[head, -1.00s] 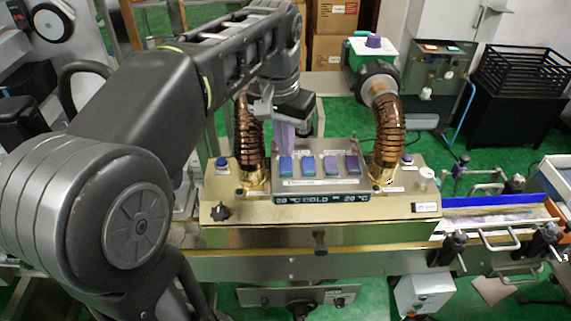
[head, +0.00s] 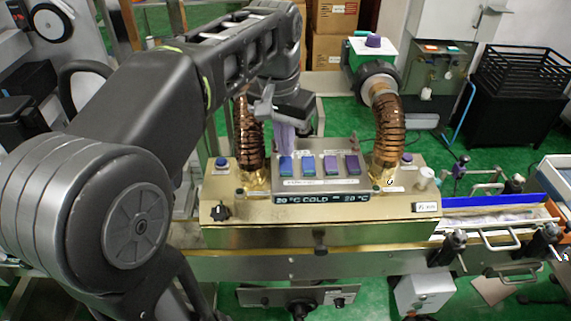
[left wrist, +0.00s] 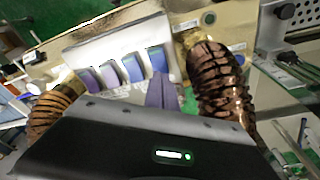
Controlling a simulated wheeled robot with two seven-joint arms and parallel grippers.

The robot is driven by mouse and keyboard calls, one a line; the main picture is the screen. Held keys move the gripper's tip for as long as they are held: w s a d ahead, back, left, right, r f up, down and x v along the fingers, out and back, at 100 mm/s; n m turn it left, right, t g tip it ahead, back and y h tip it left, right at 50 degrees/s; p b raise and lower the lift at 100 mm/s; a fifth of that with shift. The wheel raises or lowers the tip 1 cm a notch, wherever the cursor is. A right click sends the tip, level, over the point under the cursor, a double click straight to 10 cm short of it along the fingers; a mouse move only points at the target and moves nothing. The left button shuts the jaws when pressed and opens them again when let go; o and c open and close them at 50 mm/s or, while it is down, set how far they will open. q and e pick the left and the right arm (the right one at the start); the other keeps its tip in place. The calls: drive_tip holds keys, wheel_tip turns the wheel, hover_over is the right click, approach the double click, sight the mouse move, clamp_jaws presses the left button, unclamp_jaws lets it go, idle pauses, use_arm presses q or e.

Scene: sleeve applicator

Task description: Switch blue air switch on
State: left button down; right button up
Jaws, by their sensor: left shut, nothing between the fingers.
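A tilted panel (head: 322,185) on the gold machine carries a row of rocker switches, two blue on the left and two purple on the right in the head view. The leftmost blue switch (head: 286,165) and the second blue switch (head: 308,165) also show in the left wrist view (left wrist: 157,58), where the order is reversed. My left gripper (head: 285,147) is shut and empty, its purple fingers pointing down just behind the leftmost blue switch. In the left wrist view its fingertips (left wrist: 162,82) are close to that switch; contact cannot be told. Switch positions are unclear. My right gripper is not in view.
Brown ribbed hoses (head: 388,135) rise on both sides of the panel, the left one close to my left gripper. A display (head: 321,198) on the panel front reads 20 °C COLD. A black knob (head: 220,211) sits at the machine's left front.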

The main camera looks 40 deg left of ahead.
sight(285, 162)
use_arm(q)
drive_tip(key=shift+f+b, duration=0.65)
drive_tip(key=shift+f, duration=0.3)
drive_tip(key=shift+r, duration=0.1)
wheel_tip(285, 162, up, 7)
drive_tip(key=p, duration=0.6)
idle(0.4)
idle(0.5)
